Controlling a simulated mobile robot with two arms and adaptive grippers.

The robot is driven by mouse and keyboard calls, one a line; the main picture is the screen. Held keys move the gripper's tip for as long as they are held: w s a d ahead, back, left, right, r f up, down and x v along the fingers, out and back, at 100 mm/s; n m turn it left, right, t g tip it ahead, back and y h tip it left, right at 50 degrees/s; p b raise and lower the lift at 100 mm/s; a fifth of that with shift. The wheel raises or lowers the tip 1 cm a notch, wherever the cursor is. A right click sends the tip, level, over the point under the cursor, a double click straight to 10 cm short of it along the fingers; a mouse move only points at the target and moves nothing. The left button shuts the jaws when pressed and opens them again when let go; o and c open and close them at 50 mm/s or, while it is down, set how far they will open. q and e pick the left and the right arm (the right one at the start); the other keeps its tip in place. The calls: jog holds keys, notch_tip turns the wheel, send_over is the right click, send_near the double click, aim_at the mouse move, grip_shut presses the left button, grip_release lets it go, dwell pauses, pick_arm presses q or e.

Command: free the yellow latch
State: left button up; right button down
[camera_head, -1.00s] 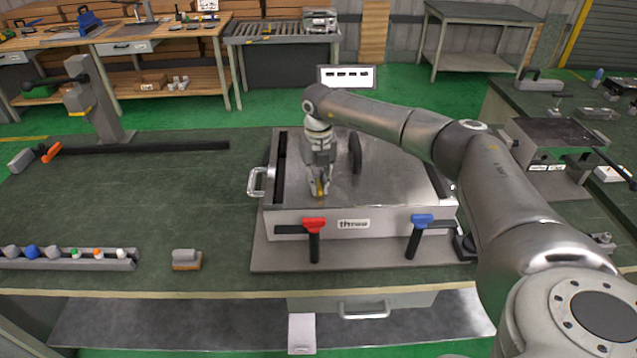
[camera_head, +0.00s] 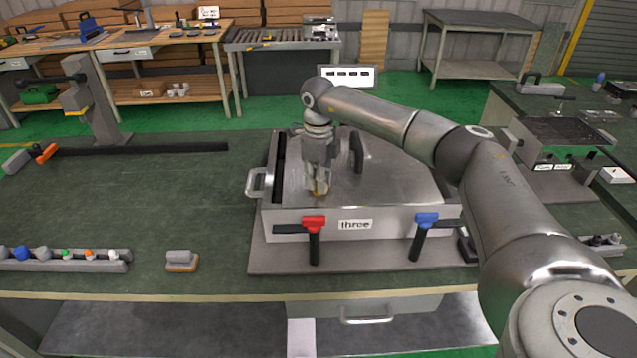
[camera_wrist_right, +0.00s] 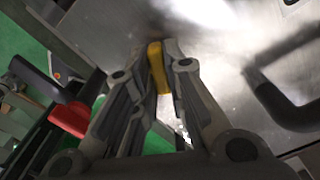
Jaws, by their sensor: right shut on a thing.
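The yellow latch (camera_wrist_right: 158,68) shows in the right wrist view between the fingertips of my right gripper (camera_wrist_right: 160,58), which is shut on it. In the head view my right gripper (camera_head: 319,188) points down over the left part of the metal box lid (camera_head: 400,185). Only a small yellow bit shows at its tips there, and the fingers hide the rest. My left gripper is not in view.
A red-headed handle (camera_head: 314,226) and a blue-headed handle (camera_head: 426,220) stand at the box's front, beside a "three" label (camera_head: 355,225). A dark curved handle (camera_head: 356,152) rises from the lid behind my gripper. A grey-orange block (camera_head: 181,261) lies on the bench left of the box.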

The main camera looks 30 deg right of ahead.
jog(key=n+b, duration=0.1)
jog(key=n, duration=0.4)
jog(key=shift+r+n, duration=0.1)
jog(key=shift+n, duration=0.2)
dwell(0.4)
jog(key=c, duration=1.5)
grip_release()
notch_tip(320, 180, up, 12)
jog(key=shift+f, duration=0.1)
jog(key=shift+a, duration=0.1)
